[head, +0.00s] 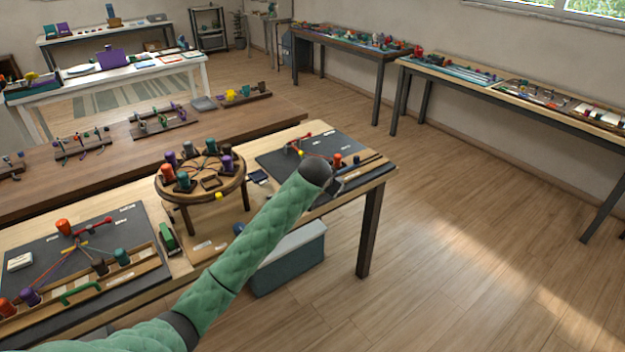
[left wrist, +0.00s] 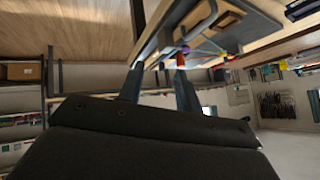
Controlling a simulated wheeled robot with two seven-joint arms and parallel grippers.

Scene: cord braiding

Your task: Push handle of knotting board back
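A dark board (head: 275,160) lies at the right end of the near table, with a red lever-like piece (head: 297,141) at its back left and an orange peg (head: 337,160). Another dark board (head: 125,222) at the left carries cords, pegs and a green handle (head: 80,292). I cannot tell for certain which is the knotting board. My left arm reaches over the right board's front part; its dark wrist largely hides the left gripper (head: 340,181). In the left wrist view the gripper (left wrist: 160,84) has two fingers apart, nothing seen between them, close to the table edge. My right gripper is out of view.
A round stand (head: 217,187) with several coloured bobbins stands between the boards. A grey-blue bin (head: 290,262) sits below the table's front edge. A long brown table (head: 115,165) with small racks runs behind. The floor at the right is clear.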

